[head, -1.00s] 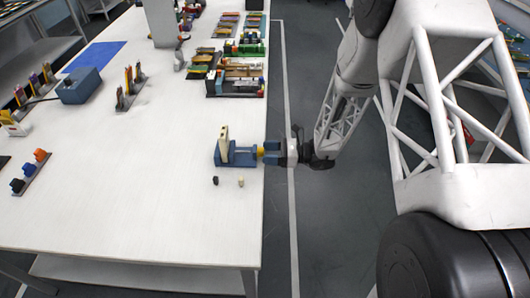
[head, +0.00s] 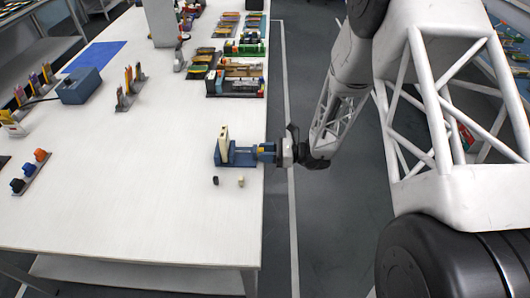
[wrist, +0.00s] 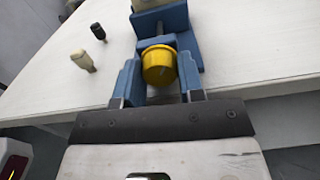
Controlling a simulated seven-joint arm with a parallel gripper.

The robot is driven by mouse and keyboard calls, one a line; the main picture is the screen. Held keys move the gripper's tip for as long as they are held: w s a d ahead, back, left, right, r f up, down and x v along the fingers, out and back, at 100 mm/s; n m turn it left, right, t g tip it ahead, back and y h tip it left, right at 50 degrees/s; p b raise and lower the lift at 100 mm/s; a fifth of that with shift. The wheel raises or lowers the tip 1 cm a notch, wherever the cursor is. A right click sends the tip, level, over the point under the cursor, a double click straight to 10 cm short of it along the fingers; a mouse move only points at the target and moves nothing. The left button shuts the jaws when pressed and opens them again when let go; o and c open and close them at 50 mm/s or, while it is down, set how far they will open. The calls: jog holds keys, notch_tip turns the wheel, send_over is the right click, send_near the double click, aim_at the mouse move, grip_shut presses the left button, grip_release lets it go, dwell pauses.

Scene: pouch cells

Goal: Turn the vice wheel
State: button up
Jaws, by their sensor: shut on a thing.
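The blue vice (head: 240,159) sits at the table's right edge, with a cream upright block (head: 223,142) at its jaws. It also shows in the wrist view (wrist: 208,27), where its yellow wheel (wrist: 158,65) is at the near end of the screw. My gripper (wrist: 160,80) has one blue finger on each side of the wheel and is shut on it. In the head view my gripper (head: 265,151) reaches in from the right over the table edge, and its fingers hide most of the wheel.
A dark peg (head: 215,180) and a cream peg (head: 241,181) stand in front of the vice. A rack of coloured parts (head: 236,78) is farther back along the right edge.

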jog(key=shift+n, duration=1.5)
jog(key=o, duration=0.9)
jog(key=shift+d, duration=0.1)
jog(key=shift+d, duration=3.85)
